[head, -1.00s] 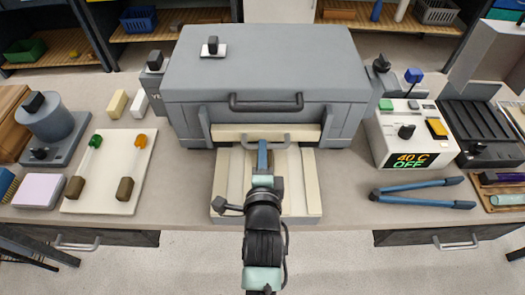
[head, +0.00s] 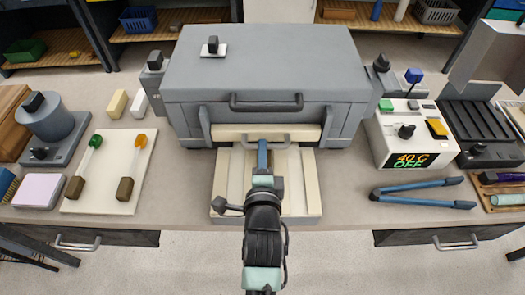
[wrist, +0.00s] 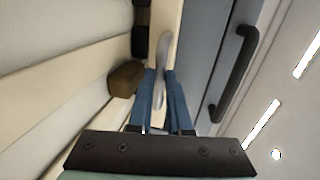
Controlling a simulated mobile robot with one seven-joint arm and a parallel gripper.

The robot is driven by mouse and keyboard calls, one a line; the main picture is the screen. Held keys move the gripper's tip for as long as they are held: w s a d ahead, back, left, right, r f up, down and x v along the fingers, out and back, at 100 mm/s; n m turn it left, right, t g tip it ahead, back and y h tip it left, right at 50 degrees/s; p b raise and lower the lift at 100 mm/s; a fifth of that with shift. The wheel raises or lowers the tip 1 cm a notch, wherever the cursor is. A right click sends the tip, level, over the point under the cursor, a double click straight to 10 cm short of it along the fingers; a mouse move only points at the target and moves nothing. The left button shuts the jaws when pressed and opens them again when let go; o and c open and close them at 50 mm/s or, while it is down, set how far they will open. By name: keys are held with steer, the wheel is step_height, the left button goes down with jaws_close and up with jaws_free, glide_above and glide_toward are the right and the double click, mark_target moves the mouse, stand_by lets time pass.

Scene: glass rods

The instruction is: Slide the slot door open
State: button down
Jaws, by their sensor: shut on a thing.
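The slot door (head: 227,133) is a cream panel low in the front of the large grey box. Its grey bar handle (head: 281,143) stands out from the panel. My gripper (head: 263,146) reaches straight in from the front, its blue fingers at the middle of the handle. In the wrist view my gripper (wrist: 162,82) is shut on the grey handle (wrist: 163,50), with a finger on each side. The cream door (wrist: 172,22) lies close beyond the fingers. The middle of the handle is partly hidden by the fingers in the head view.
The grey box (head: 265,65) has a dark lid handle (head: 266,103) above the slot. A cream ribbed bed (head: 308,185) lies under my arm. A white rod board (head: 105,200) is at left; a heater reading "40 C OFF" (head: 412,150) and blue-handled tool (head: 425,190) are at right.

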stand_by(0.3)
step_height(320, 180, up, 5)
steer(key=p, duration=0.4)
steer(key=shift+f, duration=0.3)
steer(key=c, duration=1.1)
jaws_free()
steer(key=shift+s, duration=0.1)
steer(key=b+v, duration=0.1)
steer(key=v, duration=1.1)
steer(key=shift+s+b, duration=0.4)
